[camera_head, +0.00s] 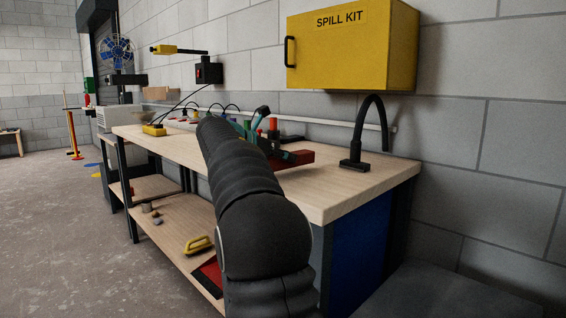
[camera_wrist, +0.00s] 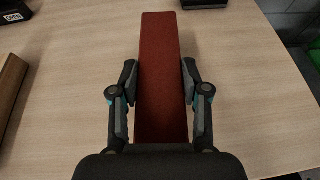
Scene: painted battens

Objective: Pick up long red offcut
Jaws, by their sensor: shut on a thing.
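The long red offcut (camera_wrist: 161,45) is a straight red batten running lengthwise up the wrist view. My gripper (camera_wrist: 160,82) has a finger against each long side of it and is shut on it. In the head view the red offcut (camera_head: 293,159) shows beyond my arm, near the right part of the bench top, with its near part hidden by my gripper. Whether it touches the bench top or is just above it, I cannot tell.
The wooden bench (camera_head: 350,188) carries a black gooseneck lamp (camera_head: 354,164) at its right end. A yellow spill kit cabinet (camera_head: 350,45) hangs above. A brown wooden piece (camera_wrist: 10,88) lies left in the wrist view; a dark object (camera_wrist: 204,3) is beyond the offcut.

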